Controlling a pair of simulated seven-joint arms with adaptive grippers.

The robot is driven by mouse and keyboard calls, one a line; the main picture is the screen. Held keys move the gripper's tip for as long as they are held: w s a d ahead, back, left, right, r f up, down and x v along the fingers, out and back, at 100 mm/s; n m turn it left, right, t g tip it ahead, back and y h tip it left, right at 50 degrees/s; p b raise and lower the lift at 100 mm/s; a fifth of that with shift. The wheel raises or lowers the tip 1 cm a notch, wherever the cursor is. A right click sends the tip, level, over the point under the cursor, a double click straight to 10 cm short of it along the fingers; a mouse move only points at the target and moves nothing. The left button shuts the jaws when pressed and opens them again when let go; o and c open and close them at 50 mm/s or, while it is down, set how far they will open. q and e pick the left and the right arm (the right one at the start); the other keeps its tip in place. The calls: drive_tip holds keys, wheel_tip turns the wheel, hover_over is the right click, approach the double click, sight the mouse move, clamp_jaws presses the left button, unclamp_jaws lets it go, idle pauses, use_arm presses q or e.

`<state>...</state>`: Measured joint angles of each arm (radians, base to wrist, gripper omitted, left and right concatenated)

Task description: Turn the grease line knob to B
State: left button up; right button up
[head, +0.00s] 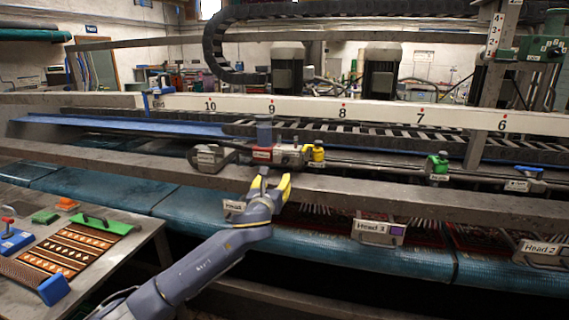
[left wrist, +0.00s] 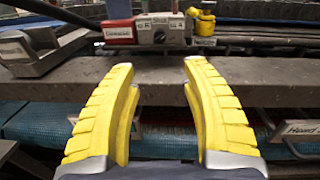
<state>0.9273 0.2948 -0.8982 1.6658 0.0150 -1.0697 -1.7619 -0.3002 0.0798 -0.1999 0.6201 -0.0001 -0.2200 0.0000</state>
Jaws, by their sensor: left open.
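A grey box (left wrist: 161,29) with a white label and small lettering sits on the pipe line, between a red block and a yellow valve. A small dark round knob (left wrist: 159,37) shows on its front; I cannot tell exactly which mark it points at. In the head view the grey box (head: 289,155) is just beyond my left gripper. My left gripper (head: 271,184) has yellow fingers, spread apart and empty. In the left wrist view the left gripper (left wrist: 158,70) points toward the knob, with its tips short of the box and not touching it. My right gripper is not in view.
The red block (head: 263,154) and yellow valve (head: 318,152) flank the box closely. A grey beam (head: 370,195) runs in front, below the fingertips. Green (head: 438,164) and blue (head: 529,171) valves sit farther right. A bench (head: 135,247) with brushes and rug samples stands at left.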

sight(284, 162)
use_arm(q)
drive_tip(key=w+d, duration=0.1)
drive_tip(key=w, duration=0.4)
drive_tip(key=w+d, duration=0.1)
drive_tip(key=w, duration=0.9)
drive_tip(key=shift+w+d, duration=0.4)
drive_tip(key=shift+c, duration=0.4)
clamp_jaws()
